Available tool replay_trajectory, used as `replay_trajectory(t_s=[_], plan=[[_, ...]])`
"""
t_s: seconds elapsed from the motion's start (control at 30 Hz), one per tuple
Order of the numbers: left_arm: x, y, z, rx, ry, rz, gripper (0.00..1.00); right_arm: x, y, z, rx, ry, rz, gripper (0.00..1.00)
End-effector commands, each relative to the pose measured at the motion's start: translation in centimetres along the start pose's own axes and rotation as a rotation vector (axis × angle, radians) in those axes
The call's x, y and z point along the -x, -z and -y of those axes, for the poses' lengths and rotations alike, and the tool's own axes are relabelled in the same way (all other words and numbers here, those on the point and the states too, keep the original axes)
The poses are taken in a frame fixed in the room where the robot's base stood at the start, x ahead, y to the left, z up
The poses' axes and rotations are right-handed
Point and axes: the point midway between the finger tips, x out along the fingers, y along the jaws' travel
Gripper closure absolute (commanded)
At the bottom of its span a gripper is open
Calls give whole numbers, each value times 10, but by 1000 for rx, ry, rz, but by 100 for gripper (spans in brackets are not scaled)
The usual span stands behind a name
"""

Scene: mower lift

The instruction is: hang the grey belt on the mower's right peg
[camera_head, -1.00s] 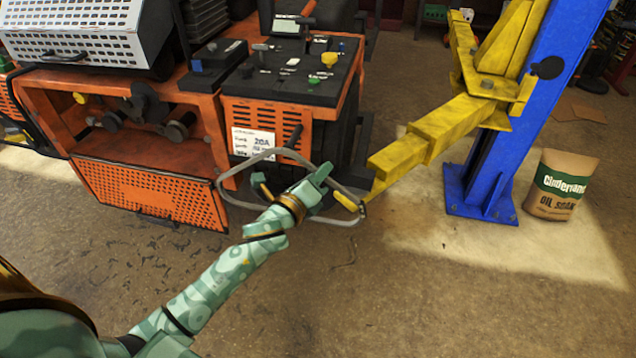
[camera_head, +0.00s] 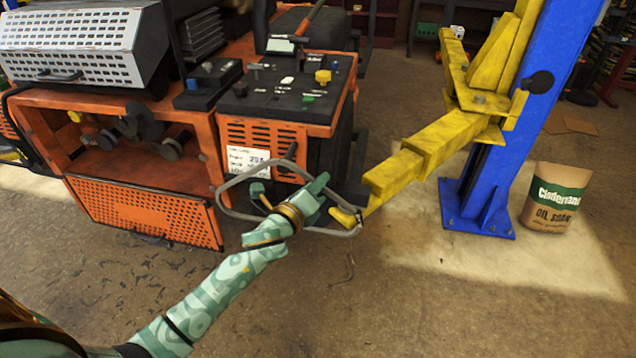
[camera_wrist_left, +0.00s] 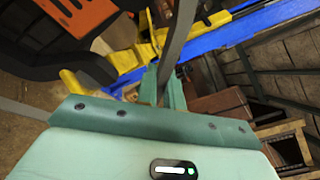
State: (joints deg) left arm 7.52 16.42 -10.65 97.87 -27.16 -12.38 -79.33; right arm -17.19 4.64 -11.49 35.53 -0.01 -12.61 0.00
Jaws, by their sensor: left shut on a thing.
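The grey belt (camera_head: 229,212) is a loose rounded loop in the head view, hanging in the air at the front right of the orange mower (camera_head: 145,205). My left gripper (camera_head: 318,184) is shut on the belt; the wrist view shows the strap (camera_wrist_left: 178,45) running up from between the fingers (camera_wrist_left: 168,92). The belt's upper edge passes close to the peg's base. I cannot tell whether the loop is around it. My right gripper is out of view.
A yellow lift arm (camera_head: 420,150) reaches from the blue post (camera_head: 500,150) to just right of the belt. A paper sack (camera_head: 556,197) stands right of the post. A control panel (camera_head: 290,95) is above the peg. The floor in front is clear.

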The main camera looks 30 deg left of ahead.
Motion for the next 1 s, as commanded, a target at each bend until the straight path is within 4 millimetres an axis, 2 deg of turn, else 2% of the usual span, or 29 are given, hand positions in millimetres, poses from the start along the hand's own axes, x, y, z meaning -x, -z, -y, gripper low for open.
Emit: replay_trajectory(t_s=[0.27,1.0], plan=[[-2,0,0,1,0,0,100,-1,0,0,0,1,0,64],[-27,-6,-5,1,1,0,100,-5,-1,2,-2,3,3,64]])
